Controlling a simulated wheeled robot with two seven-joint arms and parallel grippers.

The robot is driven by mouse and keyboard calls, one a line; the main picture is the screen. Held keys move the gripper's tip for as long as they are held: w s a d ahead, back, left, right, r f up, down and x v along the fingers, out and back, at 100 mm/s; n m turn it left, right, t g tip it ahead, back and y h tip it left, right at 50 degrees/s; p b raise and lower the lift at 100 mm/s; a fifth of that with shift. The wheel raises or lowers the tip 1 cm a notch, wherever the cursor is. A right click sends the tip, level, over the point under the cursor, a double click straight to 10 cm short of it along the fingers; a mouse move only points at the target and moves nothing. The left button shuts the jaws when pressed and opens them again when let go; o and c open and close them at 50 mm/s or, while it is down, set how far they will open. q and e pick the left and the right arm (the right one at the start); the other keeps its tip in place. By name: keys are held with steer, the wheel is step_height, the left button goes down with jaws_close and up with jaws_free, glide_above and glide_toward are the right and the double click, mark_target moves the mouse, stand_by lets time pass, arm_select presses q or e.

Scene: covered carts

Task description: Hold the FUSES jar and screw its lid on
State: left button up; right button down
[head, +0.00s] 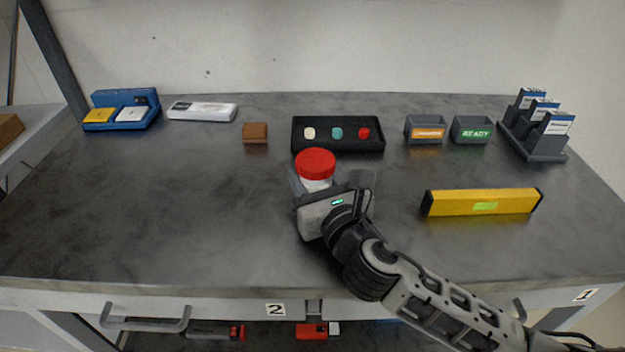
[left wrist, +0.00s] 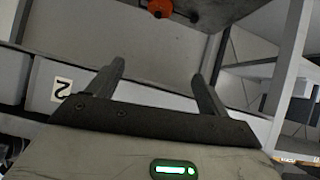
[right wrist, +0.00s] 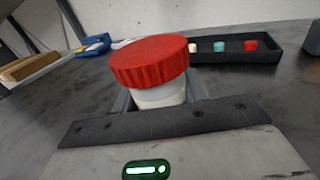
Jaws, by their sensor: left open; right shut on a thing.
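The jar (head: 317,185) has a pale body and a ribbed red lid (head: 315,162) on top. My right gripper (head: 318,191) is shut around the jar's body, upright over the middle of the bench. In the right wrist view the red lid (right wrist: 152,61) sits above the white neck (right wrist: 160,95), and both lean a little in the picture. I cannot tell how tightly the lid sits. No FUSES lettering shows; the gripper hides the lower body. My left gripper (left wrist: 157,84) is open and empty in the left wrist view, near the bench front, and out of the head view.
A black tray (head: 338,148) with three coloured pieces stands just behind the jar. A brown block (head: 255,133) is to its left. A yellow level (head: 482,203) lies to the right. Grey bins (head: 425,129) stand at the back. The bench's left front is clear.

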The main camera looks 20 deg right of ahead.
arm_select(q)
steer(key=shift+w+r, duration=0.2)
steer(key=shift+r, duration=0.15)
arm_select(e)
steer(key=shift+f, duration=0.15)
steer(key=c, duration=0.8)
jaws_free()
steer(key=shift+f, duration=0.1)
steer(key=shift+o, duration=0.2)
steer(key=shift+r, duration=0.25)
arm_select(q)
steer(key=shift+s+d+f+b, duration=0.1)
steer(key=shift+f+b, duration=0.25)
steer(key=shift+b, duration=0.25)
arm_select(e)
steer(key=s, duration=0.4)
steer(key=s+d, duration=0.1)
steer(key=s, duration=0.7)
steer(key=shift+d, duration=0.15)
